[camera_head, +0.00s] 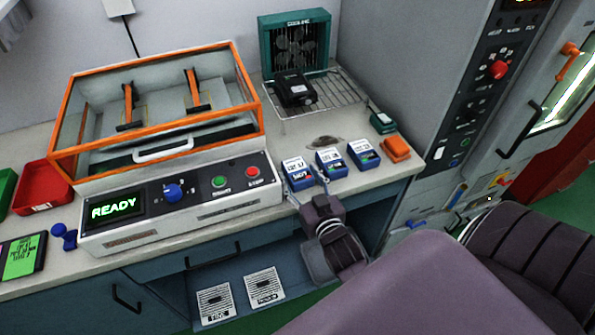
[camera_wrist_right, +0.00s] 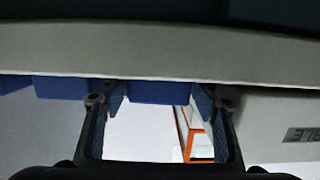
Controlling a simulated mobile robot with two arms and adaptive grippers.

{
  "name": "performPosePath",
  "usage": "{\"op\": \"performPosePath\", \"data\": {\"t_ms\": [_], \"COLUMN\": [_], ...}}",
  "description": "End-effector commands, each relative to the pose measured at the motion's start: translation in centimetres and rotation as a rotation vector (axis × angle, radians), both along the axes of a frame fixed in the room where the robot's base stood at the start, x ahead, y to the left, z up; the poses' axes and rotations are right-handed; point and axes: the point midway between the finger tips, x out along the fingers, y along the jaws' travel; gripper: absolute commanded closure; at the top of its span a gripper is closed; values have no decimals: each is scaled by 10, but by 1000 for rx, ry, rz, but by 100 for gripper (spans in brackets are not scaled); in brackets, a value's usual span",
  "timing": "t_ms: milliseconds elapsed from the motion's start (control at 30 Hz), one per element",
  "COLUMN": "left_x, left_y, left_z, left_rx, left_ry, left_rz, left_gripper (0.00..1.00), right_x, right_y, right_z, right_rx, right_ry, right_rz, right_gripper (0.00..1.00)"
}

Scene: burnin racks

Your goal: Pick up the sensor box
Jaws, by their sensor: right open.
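Three small blue boxes with white printed labels stand in a row near the counter's front edge: left (camera_head: 298,173), middle (camera_head: 332,162) and right (camera_head: 363,153). I cannot tell from the labels which is the sensor box. My right gripper (camera_head: 306,188) is open at the counter edge, its fingertips beside the near end of the left blue box. In the right wrist view the open fingers (camera_wrist_right: 158,98) are on either side of a blue box face (camera_wrist_right: 155,91), with no grip visible. My left gripper is not in view.
A black box (camera_head: 295,90) sits on a wire rack (camera_head: 338,97) before a green fan unit (camera_head: 295,45). An orange box (camera_head: 396,148) and a small green box (camera_head: 382,122) stand to the right. An orange-framed machine (camera_head: 183,200) with a READY display fills the left.

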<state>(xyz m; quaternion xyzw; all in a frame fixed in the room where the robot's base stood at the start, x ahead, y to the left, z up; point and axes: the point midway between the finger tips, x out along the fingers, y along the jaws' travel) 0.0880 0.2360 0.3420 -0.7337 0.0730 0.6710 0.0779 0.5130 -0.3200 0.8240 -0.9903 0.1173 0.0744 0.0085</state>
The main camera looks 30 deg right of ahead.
Motion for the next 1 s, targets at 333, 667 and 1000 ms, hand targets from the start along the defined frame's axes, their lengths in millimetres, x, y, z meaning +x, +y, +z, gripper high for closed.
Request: {"op": "performPosePath", "data": {"t_ms": [333, 667, 1000], "left_x": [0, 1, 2], "left_y": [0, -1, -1], "left_z": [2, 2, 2], "left_rx": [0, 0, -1], "left_ry": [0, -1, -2], "left_rz": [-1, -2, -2], "left_gripper": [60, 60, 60], "right_x": [16, 16, 16], "right_y": [-4, -3, -3], "right_z": [-3, -3, -1], "right_rx": [1, 1, 1], "right_ry": [1, 1, -1], "right_rz": [0, 0, 1], "right_gripper": [45, 74, 84]}}
